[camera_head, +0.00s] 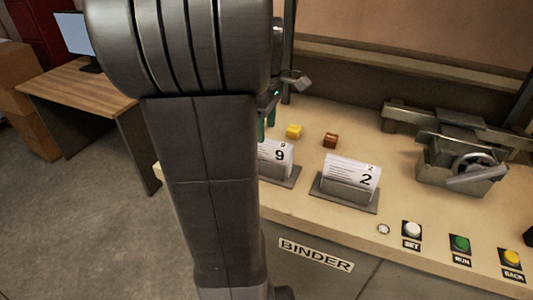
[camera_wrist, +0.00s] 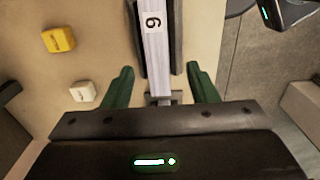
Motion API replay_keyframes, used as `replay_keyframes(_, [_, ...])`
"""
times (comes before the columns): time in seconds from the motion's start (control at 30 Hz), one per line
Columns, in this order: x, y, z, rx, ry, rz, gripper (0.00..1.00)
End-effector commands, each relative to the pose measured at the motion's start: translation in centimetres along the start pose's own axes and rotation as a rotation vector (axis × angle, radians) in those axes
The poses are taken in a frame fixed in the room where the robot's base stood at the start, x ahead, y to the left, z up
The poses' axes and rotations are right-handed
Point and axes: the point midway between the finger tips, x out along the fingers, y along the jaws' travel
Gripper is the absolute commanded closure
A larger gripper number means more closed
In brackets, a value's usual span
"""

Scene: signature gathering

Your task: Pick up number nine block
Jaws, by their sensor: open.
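The number nine block is a white paper-like block (camera_head: 273,154) marked 9, leaning in a grey holder (camera_head: 284,181) on the beige bench. My arm hides its left part in the head view. In the wrist view the block (camera_wrist: 155,50) is seen from above as a narrow white strip, with its number at the top. My gripper (camera_wrist: 160,72) is open, with one green finger on each side of the block's line. Both fingers look apart from the block; their height over it is hard to tell. In the head view my gripper is mostly hidden behind my arm.
A similar block marked 2 (camera_head: 350,174) stands in its own holder to the right. A yellow block (camera_head: 293,131) and a brown block (camera_head: 330,140) lie behind. A small white block (camera_wrist: 83,91) is left of my gripper. A binder machine (camera_head: 460,168) and buttons are at right.

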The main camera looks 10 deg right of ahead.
Motion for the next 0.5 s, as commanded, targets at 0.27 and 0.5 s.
replay_keyframes(0.27, [2.3,0.1,0.2,0.002,-0.001,-0.003,0.47])
replay_keyframes(0.5, [5.7,0.3,0.6,0.001,-0.001,-0.002,0.47])
